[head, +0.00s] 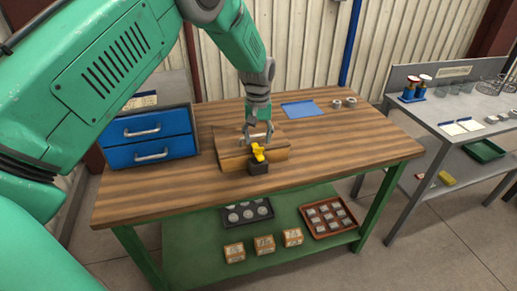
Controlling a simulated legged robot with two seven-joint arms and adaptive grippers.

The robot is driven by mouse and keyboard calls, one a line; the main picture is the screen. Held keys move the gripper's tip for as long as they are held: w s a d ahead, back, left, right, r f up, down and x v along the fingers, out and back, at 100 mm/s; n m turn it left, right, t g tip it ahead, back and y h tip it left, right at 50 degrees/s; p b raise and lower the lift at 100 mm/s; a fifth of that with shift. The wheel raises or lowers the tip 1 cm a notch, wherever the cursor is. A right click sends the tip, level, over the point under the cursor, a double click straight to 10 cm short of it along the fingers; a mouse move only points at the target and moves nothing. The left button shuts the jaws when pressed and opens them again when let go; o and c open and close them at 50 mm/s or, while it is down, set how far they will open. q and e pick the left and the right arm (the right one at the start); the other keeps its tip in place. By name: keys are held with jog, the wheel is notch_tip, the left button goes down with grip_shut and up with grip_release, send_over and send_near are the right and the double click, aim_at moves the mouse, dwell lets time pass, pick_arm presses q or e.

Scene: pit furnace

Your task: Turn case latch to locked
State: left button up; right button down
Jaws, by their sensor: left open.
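A wooden case (230,157) lies on the wooden workbench. At its front is a yellow latch (258,151) above a black block (259,168). I cannot tell whether the latch stands at locked. My left gripper (257,142) comes down from above with its fingers apart, just over and behind the yellow latch. I cannot tell whether the fingers touch it. My right gripper is not in view.
A blue two-drawer cabinet (148,134) stands left of the case. A blue sheet (300,109) and small metal rings (343,103) lie behind to the right. The bench top (350,150) is clear at right. A grey table (440,125) stands farther right.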

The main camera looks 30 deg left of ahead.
pick_arm(q)
notch_tip(320, 180, up, 6)
jog(key=shift+r, duration=0.15)
jog(key=shift+m, duration=0.9)
jog(key=s+f, duration=0.3)
jog(key=f, duration=0.2)
jog(key=s+d+f, duration=0.1)
jog(key=s+f, duration=0.2)
jog(key=f, duration=0.2)
jog(key=s+d+f, duration=0.1)
jog(key=s+f, duration=0.3)
jog(key=f, duration=0.1)
jog(key=s+d+f+m, duration=0.1)
jog(key=s+d+f, duration=0.1)
jog(key=s+f, duration=0.6)
jog(key=s+d+m, duration=0.2)
jog(key=s, duration=1.1)
jog(key=s+d+m, duration=0.2)
jog(key=s+d, duration=0.1)
jog(key=s, duration=0.9)
jog(key=w+f+b, duration=0.3)
jog(key=f+b, duration=0.8)
jog(key=shift+w+d+m+t, duration=0.2)
jog(key=shift+m+t, duration=0.1)
jog(key=shift+m, duration=0.1)
jog(key=shift+f, duration=0.1)
